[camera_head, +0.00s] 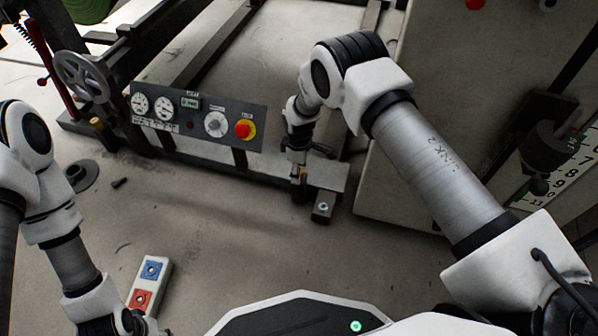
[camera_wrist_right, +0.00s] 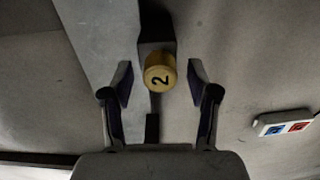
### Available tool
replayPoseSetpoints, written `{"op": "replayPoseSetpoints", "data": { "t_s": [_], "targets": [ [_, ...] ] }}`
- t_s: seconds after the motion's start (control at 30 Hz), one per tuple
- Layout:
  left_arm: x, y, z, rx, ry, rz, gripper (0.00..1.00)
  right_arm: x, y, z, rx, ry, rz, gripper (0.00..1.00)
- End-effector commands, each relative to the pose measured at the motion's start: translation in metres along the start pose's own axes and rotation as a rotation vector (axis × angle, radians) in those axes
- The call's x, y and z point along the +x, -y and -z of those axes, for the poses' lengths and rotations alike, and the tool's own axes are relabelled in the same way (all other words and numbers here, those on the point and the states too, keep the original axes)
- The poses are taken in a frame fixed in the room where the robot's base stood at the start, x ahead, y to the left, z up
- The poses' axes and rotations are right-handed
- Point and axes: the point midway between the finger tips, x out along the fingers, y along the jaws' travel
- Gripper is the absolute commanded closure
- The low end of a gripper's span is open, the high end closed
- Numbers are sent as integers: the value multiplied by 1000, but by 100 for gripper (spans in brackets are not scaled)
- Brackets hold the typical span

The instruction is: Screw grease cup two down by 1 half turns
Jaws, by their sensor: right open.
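Grease cup two is a brass-yellow cup marked "2" (camera_wrist_right: 159,78) on a dark bar end in the right wrist view. My right gripper (camera_wrist_right: 160,86) is open, with one finger on each side of the cup and a visible gap on both sides. In the head view my right gripper (camera_head: 299,176) points down over the end of the machine's low front beam, and largely hides the cup there. My left gripper (camera_head: 125,325) is partly in view at the bottom left; its fingers cannot be made out.
A control panel (camera_head: 215,122) with gauges and a red button stands left of my right gripper. A handwheel (camera_head: 82,77) and another brass cup (camera_head: 97,125) are further left. A grey cabinet (camera_head: 410,150) stands close on the right. A pendant with blue and red buttons (camera_head: 149,283) lies on open floor.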

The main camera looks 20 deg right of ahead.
Motion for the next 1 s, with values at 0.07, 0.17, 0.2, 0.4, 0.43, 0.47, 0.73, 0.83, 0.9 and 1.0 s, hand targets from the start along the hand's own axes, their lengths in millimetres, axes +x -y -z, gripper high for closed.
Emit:
{"op": "replayPoseSetpoints", "data": {
  "t_s": [0.07, 0.17, 0.2, 0.4, 0.43, 0.47, 0.73, 0.83, 0.9, 1.0],
  "targets": [
    [-1, 0, 0, 0, 0, 0, 60, -1, 0, 0, 0, 0, 0, 40],
    [-1, 0, 0, 0, 0, 0, 60, -1, 0, 0, 0, 0, 0, 58],
    [-1, 0, 0, 0, 0, 0, 60, -1, 0, 0, 0, 0, 0, 72],
    [-1, 0, 0, 0, 0, 0, 60, -1, 0, 0, 0, 0, 0, 100],
    [-1, 0, 0, 0, 0, 0, 60, -1, 0, 0, 1, 0, 0, 100],
    [-1, 0, 0, 0, 0, 0, 60, -1, 0, 0, 1, 0, 0, 100],
    [-4, 0, 0, 0, 1, 0, 60, -2, 0, 0, 46, 0, 0, 100],
    [-7, 0, 0, 1, 1, 0, 60, -2, 0, 0, 89, 0, 0, 100],
    [-10, 0, 0, 1, 1, 0, 60, -3, 0, 0, 129, 1, 0, 100],
    [-13, 0, -1, 2, 2, 0, 60, -3, 0, -1, 200, 2, 0, 100]
  ]
}}
